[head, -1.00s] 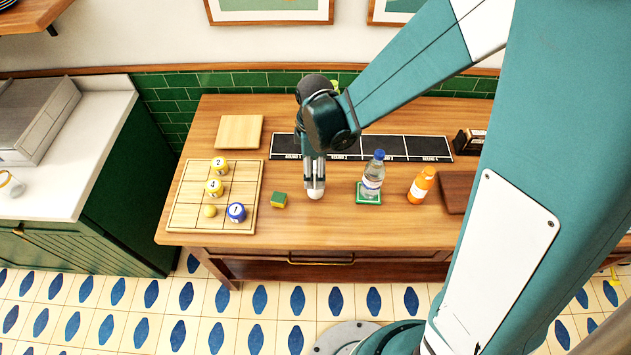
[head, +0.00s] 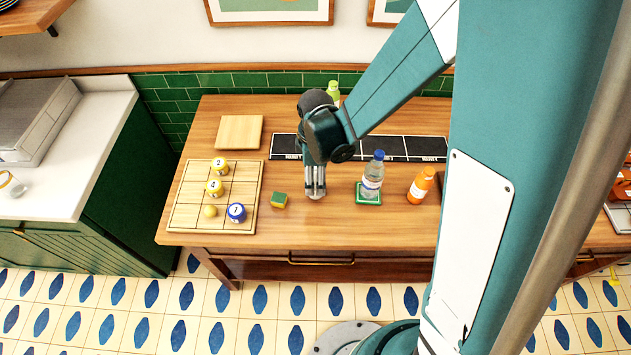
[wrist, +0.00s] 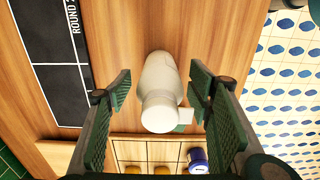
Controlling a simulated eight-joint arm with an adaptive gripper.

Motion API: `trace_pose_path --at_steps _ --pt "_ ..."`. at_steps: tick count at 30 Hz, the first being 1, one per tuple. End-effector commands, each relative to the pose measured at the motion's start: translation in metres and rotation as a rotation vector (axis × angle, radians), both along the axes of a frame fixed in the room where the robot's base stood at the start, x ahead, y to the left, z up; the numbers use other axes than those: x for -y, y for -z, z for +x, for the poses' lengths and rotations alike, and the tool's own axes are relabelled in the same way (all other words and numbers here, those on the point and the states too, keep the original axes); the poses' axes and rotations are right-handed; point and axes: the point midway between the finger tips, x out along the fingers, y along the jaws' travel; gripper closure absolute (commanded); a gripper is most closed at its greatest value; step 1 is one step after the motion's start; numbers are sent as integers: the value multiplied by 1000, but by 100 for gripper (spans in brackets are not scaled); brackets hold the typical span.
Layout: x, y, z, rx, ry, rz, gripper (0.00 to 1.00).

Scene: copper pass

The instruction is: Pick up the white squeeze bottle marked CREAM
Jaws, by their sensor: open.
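A plain white bottle (wrist: 160,92) fills the middle of the wrist view, and no CREAM marking shows on the side I see. My gripper (wrist: 161,88) is open, with one green-padded finger on each side of the bottle and visible gaps between. There a small bit of the white bottle (head: 316,196) shows at the fingertips; the rest is hidden by my gripper.
A water bottle (head: 372,178) on a green coaster (head: 368,200) and an orange bottle (head: 420,186) stand to the right. A black strip (head: 400,147) and green-capped bottle (head: 333,90) are behind.

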Motion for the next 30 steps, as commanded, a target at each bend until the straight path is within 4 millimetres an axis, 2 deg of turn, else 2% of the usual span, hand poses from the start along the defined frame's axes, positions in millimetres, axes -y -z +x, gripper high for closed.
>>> trace_pose_path --at_steps 8,25,30 --pt "0 12 0 0 0 0 49" --pt "0 12 0 0 0 0 49" --pt "0 12 0 0 0 0 71"
